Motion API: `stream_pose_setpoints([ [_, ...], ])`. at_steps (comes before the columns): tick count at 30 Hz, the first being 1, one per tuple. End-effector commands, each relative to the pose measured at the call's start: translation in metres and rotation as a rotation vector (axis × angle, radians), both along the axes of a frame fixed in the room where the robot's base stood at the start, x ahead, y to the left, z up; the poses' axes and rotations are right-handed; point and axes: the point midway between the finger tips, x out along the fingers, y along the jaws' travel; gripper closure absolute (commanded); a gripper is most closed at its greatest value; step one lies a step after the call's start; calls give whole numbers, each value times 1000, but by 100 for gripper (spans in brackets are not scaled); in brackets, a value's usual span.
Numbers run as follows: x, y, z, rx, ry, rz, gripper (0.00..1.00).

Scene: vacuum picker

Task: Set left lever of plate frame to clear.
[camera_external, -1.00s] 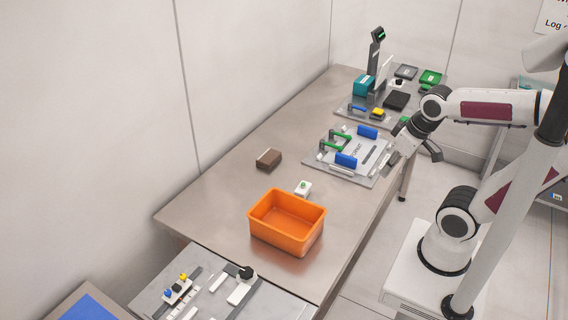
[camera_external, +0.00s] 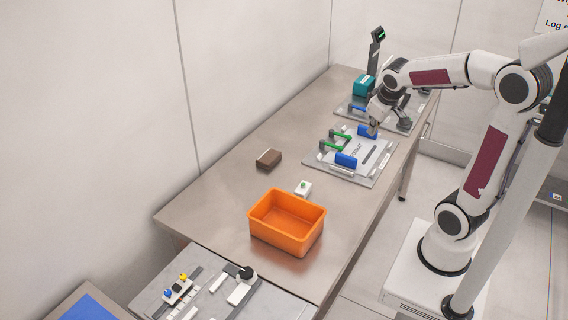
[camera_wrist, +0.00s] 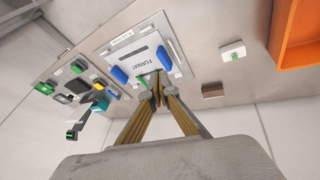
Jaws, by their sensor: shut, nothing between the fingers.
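The plate frame (camera_external: 318,159) is a grey base on the table holding a white plate marked FORMAT. Blue blocks, one nearer (camera_external: 346,160) and one farther (camera_external: 367,131), sit beside the plate. I cannot tell which part is the left lever or its setting.
An orange bin (camera_external: 287,222), a small white box with a green button (camera_external: 303,188) and a brown block (camera_external: 268,158) stand nearer on the table. Another station with a teal box (camera_external: 364,86) and a dark post is behind the frame. Table around the brown block is clear.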

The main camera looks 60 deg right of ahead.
Motion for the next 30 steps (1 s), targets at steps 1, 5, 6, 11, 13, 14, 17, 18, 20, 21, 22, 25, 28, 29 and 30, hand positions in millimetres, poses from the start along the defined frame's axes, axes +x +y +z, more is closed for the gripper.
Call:
stream_pose_setpoints([
  [1,7,-12,1,-17,-5,-8,100],
  [5,25,-42,4,-64,-24,-23,100],
  [6,31,-52,5,-80,-33,-27,100],
  [11,54,-90,10,-140,-64,-40,100],
  [13,64,-106,12,-166,-79,-45,100],
  [14,69,-114,13,-177,-87,-47,100],
  [17,83,-138,16,-214,-111,-50,100],
  [18,89,-147,17,-228,-122,-51,100],
  [20,98,-161,19,-250,-139,-51,100],
  [21,103,-171,21,-264,-150,-51,100],
  [22,108,-178,22,-275,-159,-51,100],
  [25,122,-201,25,-309,-189,-47,100],
  [28,136,-224,28,-341,-222,-40,100],
  [29,140,-230,28,-350,-230,-37,100],
  [30,146,-239,30,-363,-245,-33,100],
])
